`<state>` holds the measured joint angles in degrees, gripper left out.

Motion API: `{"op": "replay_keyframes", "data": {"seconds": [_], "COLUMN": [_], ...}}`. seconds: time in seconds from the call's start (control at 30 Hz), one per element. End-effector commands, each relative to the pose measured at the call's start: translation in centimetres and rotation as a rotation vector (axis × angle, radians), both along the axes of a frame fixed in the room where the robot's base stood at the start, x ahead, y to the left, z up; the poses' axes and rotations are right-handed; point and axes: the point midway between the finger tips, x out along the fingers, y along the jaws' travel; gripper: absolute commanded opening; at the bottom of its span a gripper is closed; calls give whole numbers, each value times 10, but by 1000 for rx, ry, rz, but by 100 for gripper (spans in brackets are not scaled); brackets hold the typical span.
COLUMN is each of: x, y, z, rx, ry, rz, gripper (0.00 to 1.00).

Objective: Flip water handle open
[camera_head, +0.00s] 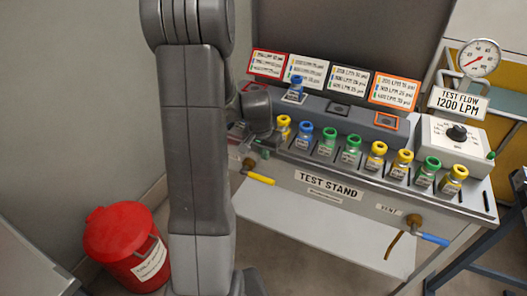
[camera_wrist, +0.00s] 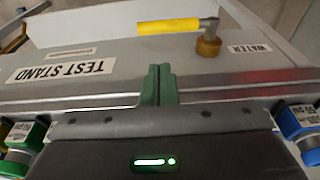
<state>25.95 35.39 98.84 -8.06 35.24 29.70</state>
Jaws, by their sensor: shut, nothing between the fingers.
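The water handle (camera_head: 260,179) is a yellow lever on the front of the test stand, pointing right from a brass valve (camera_head: 249,163). In the wrist view the picture is turned over: the yellow lever (camera_wrist: 168,26) lies near the top, beside the brass fitting (camera_wrist: 209,45) and an upside-down WATER label (camera_wrist: 249,48). My gripper (camera_head: 263,150) is above the lever at the stand's front left edge. Its green fingertips (camera_wrist: 158,84) are together and empty, apart from the lever in the wrist view.
Several colored-cap bottles (camera_head: 326,142) stand in a row behind the front edge, close to my gripper. A blue lever (camera_head: 430,239) is on the right of the front panel. A red bin (camera_head: 117,240) is on the floor at left. Space before the panel looks clear.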

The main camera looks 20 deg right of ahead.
Motion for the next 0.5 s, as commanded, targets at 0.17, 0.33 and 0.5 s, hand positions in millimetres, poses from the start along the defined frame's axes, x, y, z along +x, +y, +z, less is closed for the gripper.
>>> {"op": "replay_keyframes", "data": {"seconds": [0.17, 0.33, 0.5], "x": [3, 6, 3], "y": [-5, -8, -4], "z": [-36, -64, -86], "rx": [2, 3, 2], "ry": [6, 5, 3], "rz": [0, 0, 1], "gripper": [0, 0, 0]}}
